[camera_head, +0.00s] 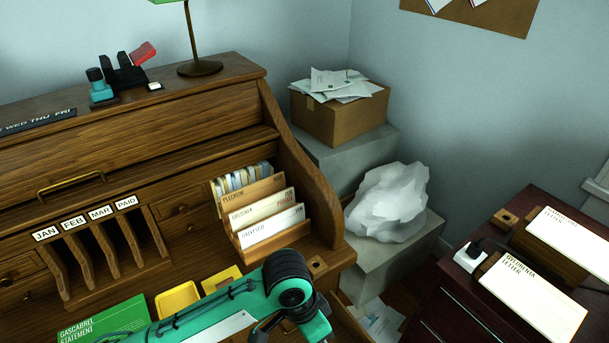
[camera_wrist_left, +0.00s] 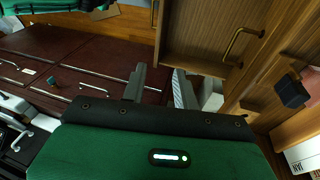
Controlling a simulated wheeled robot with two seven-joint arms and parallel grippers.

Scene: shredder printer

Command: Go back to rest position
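My left arm, green with black joints, crosses the bottom of the head view in front of the desk; its gripper fingers do not show there. In the left wrist view my left gripper (camera_wrist_left: 158,84) shows two grey fingers standing apart, with nothing visible between them. It is near wooden drawer fronts with brass handles. My right gripper is in neither view.
The roll-top desk (camera_head: 120,165) holds a letter rack (camera_head: 262,250), a yellow tray (camera_head: 177,300) and a green statement (camera_head: 105,322). A dark red cabinet (camera_head: 455,300) with letter trays is right.

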